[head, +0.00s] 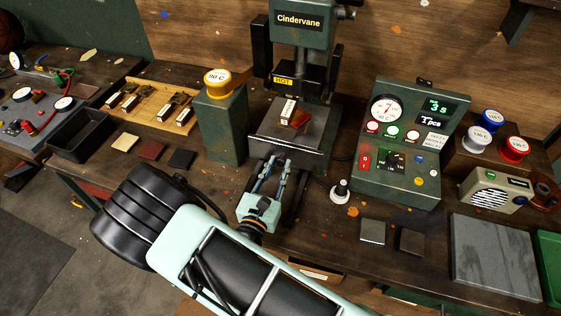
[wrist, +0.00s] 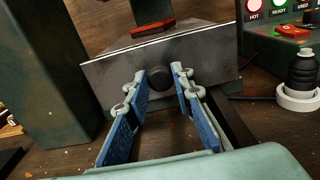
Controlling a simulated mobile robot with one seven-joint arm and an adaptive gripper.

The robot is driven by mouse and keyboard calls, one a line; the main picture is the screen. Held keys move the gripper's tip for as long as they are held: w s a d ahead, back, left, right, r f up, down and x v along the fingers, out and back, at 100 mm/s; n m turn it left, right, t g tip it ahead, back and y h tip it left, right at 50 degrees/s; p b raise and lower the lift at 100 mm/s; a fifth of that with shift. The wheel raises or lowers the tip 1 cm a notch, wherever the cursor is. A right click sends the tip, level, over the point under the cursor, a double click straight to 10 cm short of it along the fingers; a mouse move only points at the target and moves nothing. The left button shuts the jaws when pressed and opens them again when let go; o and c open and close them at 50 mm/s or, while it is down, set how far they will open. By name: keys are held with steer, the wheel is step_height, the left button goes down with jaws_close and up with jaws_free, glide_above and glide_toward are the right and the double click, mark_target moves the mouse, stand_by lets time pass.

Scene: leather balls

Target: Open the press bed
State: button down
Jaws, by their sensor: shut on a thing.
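The Cindervane press (head: 300,20) stands at the back middle of the bench. Its press bed (head: 264,128) is a dark flat plate below the head, carrying a white-labelled stamp block (head: 288,110) and a small reddish-brown leather piece (head: 302,120). In the wrist view, the bed's grey front face (wrist: 110,78) has a round black knob (wrist: 159,78) at its middle. My gripper (head: 277,165) reaches the bed's front from below. In the wrist view, its blue-padded fingers stand on either side of the knob, with the tips closed on it.
A green post with a yellow-topped 90 C cap (head: 216,77) stands close left of the bed. A control box (head: 405,150) stands to the right. A small black-and-white knobbed thing (head: 340,190) sits right of my gripper. Dark rails (head: 295,195) run out in front of the bed.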

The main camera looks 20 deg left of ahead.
steer(key=s, duration=0.5)
steer(key=s+d+b, duration=0.1)
steer(key=s, duration=0.5)
steer(key=s+d+b, duration=0.1)
steer(key=s, duration=0.5)
steer(key=c, duration=1.7)
jaws_free()
steer(key=shift+o, duration=0.2)
step_height(320, 180, up, 10)
